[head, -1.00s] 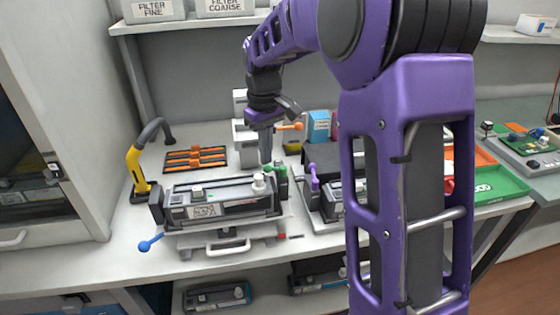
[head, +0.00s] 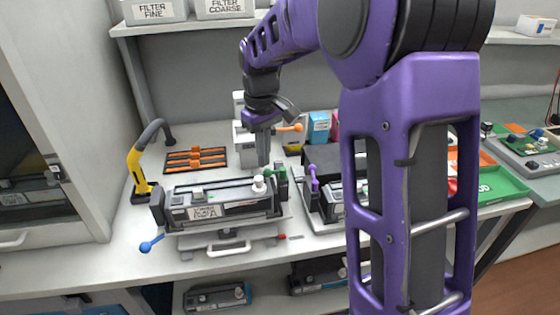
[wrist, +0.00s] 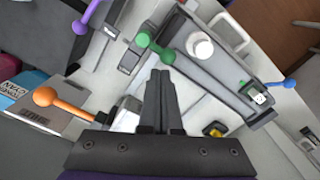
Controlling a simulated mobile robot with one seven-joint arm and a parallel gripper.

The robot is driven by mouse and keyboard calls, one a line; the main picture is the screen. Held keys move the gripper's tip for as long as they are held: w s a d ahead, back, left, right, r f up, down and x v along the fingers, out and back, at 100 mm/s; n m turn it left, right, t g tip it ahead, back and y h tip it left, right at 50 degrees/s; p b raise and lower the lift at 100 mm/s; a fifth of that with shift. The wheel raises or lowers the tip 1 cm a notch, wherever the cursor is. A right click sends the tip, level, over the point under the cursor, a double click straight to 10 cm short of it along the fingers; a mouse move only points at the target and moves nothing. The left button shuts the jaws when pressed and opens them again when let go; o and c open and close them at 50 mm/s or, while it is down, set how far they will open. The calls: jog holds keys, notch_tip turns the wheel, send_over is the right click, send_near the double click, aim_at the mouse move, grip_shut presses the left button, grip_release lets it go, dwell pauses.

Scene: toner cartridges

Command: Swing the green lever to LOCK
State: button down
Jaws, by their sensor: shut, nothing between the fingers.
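The green lever (head: 269,172) is at the back right end of the grey cartridge unit (head: 222,208) on the bench. In the wrist view the green lever (wrist: 156,47) has a round knob at its left end and joins the unit at its right end. My gripper (head: 263,164) points down just behind and above the lever. In the wrist view my gripper (wrist: 161,75) is shut and empty, its tips close to the lever; I cannot tell whether they touch it. No LOCK mark is legible.
A white knob (wrist: 201,47) stands beside the lever. An orange-knobbed lever (wrist: 60,102) is nearby. A second unit with a purple lever (head: 314,178) stands to the right. A blue-knobbed lever (head: 150,244) sticks out front left.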

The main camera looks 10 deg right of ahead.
notch_tip(320, 180, up, 6)
jog(key=p, duration=0.2)
jog(key=shift+r, duration=0.25)
dwell(0.5)
